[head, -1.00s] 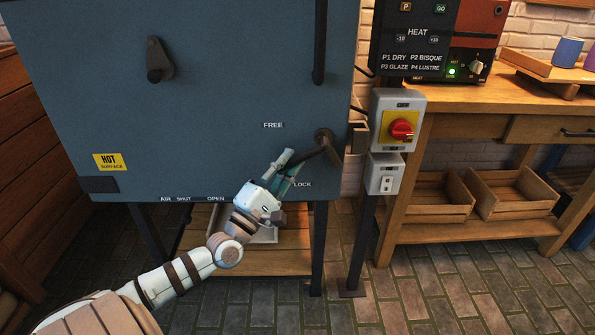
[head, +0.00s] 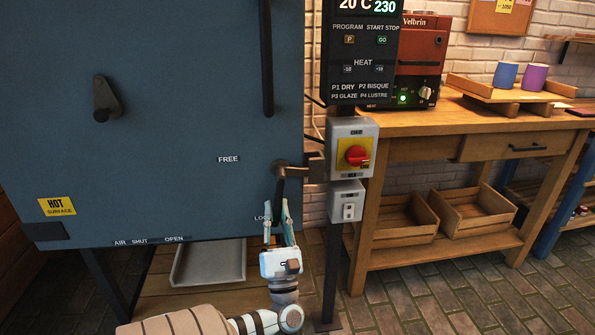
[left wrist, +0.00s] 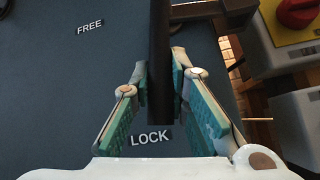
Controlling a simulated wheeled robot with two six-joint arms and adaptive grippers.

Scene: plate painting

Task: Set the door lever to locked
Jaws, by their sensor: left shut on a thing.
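The dark door lever (head: 279,190) is at the lower right of the blue kiln door (head: 150,110). It hangs almost straight down from its pivot, its lower end beside the LOCK label (head: 261,218), which is partly hidden by my gripper. The FREE label (head: 228,159) is up and left of it. My left gripper (head: 279,210) reaches up from below and is shut on the lever's lower part. In the left wrist view the lever (left wrist: 160,55) stands between the teal finger pads, with the LOCK label (left wrist: 150,138) just below its end. My right gripper is out of view.
A grey switch box with a red knob (head: 357,156) and a smaller box (head: 347,201) stand close right of the lever on a post. A wooden bench (head: 480,125) is further right. An air lever (head: 106,98) is on the door's left.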

